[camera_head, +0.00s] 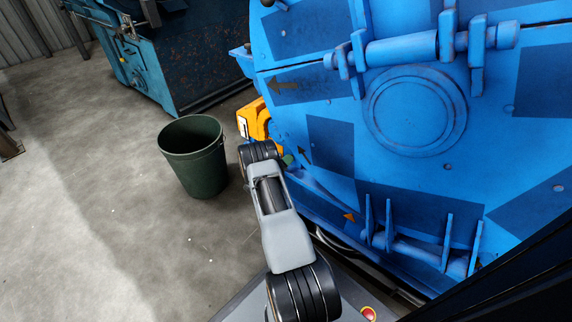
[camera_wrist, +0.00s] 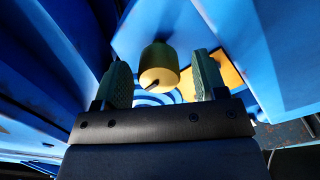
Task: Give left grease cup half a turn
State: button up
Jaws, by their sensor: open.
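In the wrist view a grease cup (camera_wrist: 158,62), a short yellow-olive cylinder with a dark line on its near end, stands out from the blue machine. I cannot tell from these frames whether it is the left one. My gripper (camera_wrist: 162,77) is open, with one green-padded finger on each side of the cup. Gaps show between the cup and both fingers, and the cup appears beyond or level with the fingertips. In the head view my arm hides the cup, and only a small green bit of my gripper (camera_head: 287,160) shows beside the blue machine.
The large blue blaster drum (camera_head: 330,100) fills the right of the head view, with hinges and ribs sticking out. A yellow-orange part (camera_head: 253,119) is behind my wrist. A green bin (camera_head: 194,157) stands left of my arm. Open concrete floor (camera_head: 90,190) lies farther left.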

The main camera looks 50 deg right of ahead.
jog(key=shift+d, duration=0.6)
jog(key=c, duration=0.9)
